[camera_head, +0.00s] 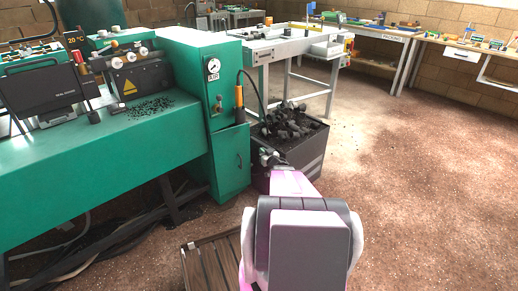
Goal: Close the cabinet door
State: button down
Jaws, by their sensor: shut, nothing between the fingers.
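The green cabinet (203,60) stands at the left end of the room, joined to the green machine bench. Its lower door (230,165) has a small dark handle on the right side. The door's right edge sticks out a little past the panel above, so it looks slightly ajar; the exact gap cannot be told. My gripper (266,155) is at the far end of my pink and grey arm, just right of the door and in front of the dark bin. It looks small and shut, with nothing seen in it. Contact with the door cannot be made out.
A dark bin (308,150) full of black lumps stands right beside the door. A slatted pallet (212,262) lies on the floor at the front. Open floor (430,190) is to the right.

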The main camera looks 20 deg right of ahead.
aim_at(249, 138)
jog(key=w, duration=0.4)
jog(key=w+a, duration=0.1)
jog(key=w, duration=0.7)
jog(key=shift+w+a, duration=0.25)
jog(key=shift+a, duration=0.15)
jog(key=shift+w, duration=0.1)
jog(key=w, duration=0.2)
jog(key=shift+w, duration=0.4)
jog(key=shift+s, duration=0.2)
